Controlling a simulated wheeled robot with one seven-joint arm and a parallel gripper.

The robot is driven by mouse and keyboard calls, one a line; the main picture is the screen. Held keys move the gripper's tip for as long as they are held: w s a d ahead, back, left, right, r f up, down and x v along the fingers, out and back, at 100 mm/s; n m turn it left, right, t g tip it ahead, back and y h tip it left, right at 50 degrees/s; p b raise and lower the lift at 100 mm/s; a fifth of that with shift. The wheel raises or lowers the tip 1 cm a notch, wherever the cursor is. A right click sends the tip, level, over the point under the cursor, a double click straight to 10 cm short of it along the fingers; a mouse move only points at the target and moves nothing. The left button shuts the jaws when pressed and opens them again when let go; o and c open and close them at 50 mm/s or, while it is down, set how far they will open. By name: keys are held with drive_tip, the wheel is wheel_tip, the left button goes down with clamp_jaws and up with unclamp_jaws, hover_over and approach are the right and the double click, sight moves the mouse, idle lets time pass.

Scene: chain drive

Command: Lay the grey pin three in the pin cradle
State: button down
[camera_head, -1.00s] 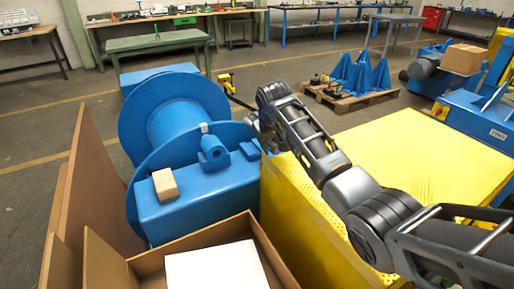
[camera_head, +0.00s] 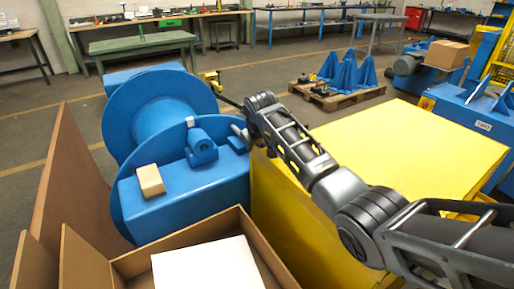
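My arm reaches from the lower right to the far end of the blue box (camera_head: 190,201). My gripper is mostly or wholly hidden behind the arm's far end. A small light-grey piece (camera_head: 240,132) shows just left of the arm there; I cannot tell whether it is a pin or a fingertip. It appears above a low blue block (camera_head: 238,144), contact unclear. A blue bearing-like block (camera_head: 202,150) with a round hole stands on the box, with a small grey piece (camera_head: 191,122) at its top. I cannot tell which part is the pin cradle.
A tan block (camera_head: 150,180) lies on the box's left part. A large blue spool (camera_head: 150,112) stands behind. A yellow-topped cabinet (camera_head: 400,145) is under my arm. An open cardboard box (camera_head: 130,263) holding a white panel (camera_head: 208,268) is in front.

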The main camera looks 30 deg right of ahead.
drive_tip(key=shift+f, duration=0.75)
drive_tip(key=c, duration=0.8)
unclamp_jaws()
drive_tip(key=shift+f, duration=0.1)
drive_tip(key=shift+f, duration=0.1)
